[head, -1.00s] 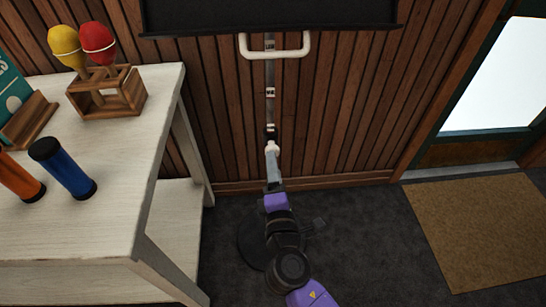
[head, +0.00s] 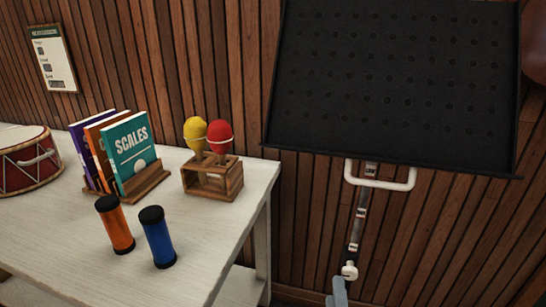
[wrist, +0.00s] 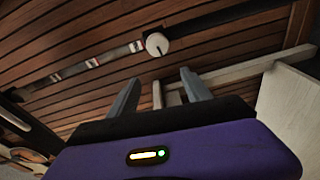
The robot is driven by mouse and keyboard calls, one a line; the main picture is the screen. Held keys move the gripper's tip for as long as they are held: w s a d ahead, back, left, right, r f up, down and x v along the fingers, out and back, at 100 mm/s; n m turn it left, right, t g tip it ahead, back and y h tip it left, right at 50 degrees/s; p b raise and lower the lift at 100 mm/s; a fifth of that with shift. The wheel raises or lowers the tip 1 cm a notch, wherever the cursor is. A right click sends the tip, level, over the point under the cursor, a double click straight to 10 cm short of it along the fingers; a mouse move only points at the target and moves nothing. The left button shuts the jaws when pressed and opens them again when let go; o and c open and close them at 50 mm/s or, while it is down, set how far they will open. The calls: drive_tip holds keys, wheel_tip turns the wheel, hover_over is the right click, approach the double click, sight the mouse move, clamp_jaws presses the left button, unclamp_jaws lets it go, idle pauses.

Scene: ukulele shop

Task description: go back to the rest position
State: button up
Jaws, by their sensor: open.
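My gripper (wrist: 160,88) is open and empty in the wrist view, its two grey fingers apart. A white round knob (wrist: 157,43) on a dark rail (wrist: 85,67) with pale labels lies beyond the fingertips, with a visible gap. In the head view the knob (head: 349,271) is at the rail's lower end. A grey fingertip of mine shows just below it at the bottom edge; the rest of my arm is out of the picture there.
A black perforated panel (head: 400,80) with a white handle (head: 380,184) is above the rail. At left, a white table (head: 60,240) bears a drum (head: 28,165), books (head: 130,152), maracas in a wooden holder (head: 212,182), an orange tube (head: 115,225) and a blue tube (head: 157,237).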

drive_tip(key=s+a+f+m+y, duration=0.15)
drive_tip(key=s+m+y, duration=0.35)
drive_tip(key=s, duration=0.9)
drive_tip(key=s+d+r+m+g+h, duration=0.1)
drive_tip(key=s+d+r+m, duration=0.3)
drive_tip(key=s, duration=0.7)
drive_tip(key=s+d+m+g+h, duration=0.1)
drive_tip(key=s+d+m+g, duration=0.15)
drive_tip(key=s+m, duration=0.65)
wheel_tip(320, 180, up, 16)
drive_tip(key=s+n+p, duration=0.2)
drive_tip(key=n+p, duration=0.1)
drive_tip(key=p, duration=1.3)
drive_tip(key=shift+s+r+t+p, duration=0.15)
drive_tip(key=shift+r+t+p, duration=0.1)
drive_tip(key=shift+t+p, duration=0.1)
